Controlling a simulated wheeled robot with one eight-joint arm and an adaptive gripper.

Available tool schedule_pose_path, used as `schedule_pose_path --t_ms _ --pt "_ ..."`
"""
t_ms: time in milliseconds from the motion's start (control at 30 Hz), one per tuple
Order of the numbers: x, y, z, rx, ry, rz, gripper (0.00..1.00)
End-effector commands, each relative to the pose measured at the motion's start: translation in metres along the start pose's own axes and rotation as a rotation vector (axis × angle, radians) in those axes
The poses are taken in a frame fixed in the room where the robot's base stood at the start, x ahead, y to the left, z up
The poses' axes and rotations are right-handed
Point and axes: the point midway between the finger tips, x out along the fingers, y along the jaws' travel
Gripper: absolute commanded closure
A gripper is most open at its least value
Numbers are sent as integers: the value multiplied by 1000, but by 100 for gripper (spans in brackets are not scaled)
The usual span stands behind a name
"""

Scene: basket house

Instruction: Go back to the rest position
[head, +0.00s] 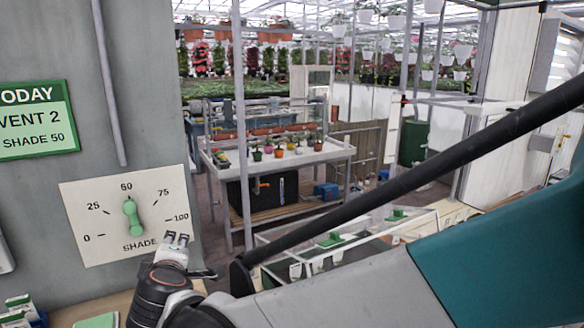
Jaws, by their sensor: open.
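My gripper (176,239) is in the lower left of the head view, with its two light fingertips pointing up and a gap between them. It is open and nothing shows in it. It is just right of and below the green knob (131,218) of the SHADE dial, apart from it in the picture. The knob stands nearly upright, with its narrow end toward the top middle mark of the white dial plate (85,200). My arm crosses the lower right of the view and hides part of what lies behind.
A green sign (38,118) reading VENT 2, SHADE 50 hangs on the grey wall (150,100). Small boxes (20,312) and a green pad (97,321) lie at the lower left. A glass-sided case (350,240) and a white bench (225,165) with several pots stand beyond.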

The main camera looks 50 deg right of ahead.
Motion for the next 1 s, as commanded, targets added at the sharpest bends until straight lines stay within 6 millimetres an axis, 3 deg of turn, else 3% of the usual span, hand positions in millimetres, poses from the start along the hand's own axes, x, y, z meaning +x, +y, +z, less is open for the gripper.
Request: schedule_pose_path --t_ms 100,400,700,1000 --pt "-18 -16 24 143 -50 -107 55" --pt "-77 -68 58 497 -165 -400 55" --pt "-136 -112 63 755 -239 -644 55" --pt "-148 -119 61 802 -251 -692 55"
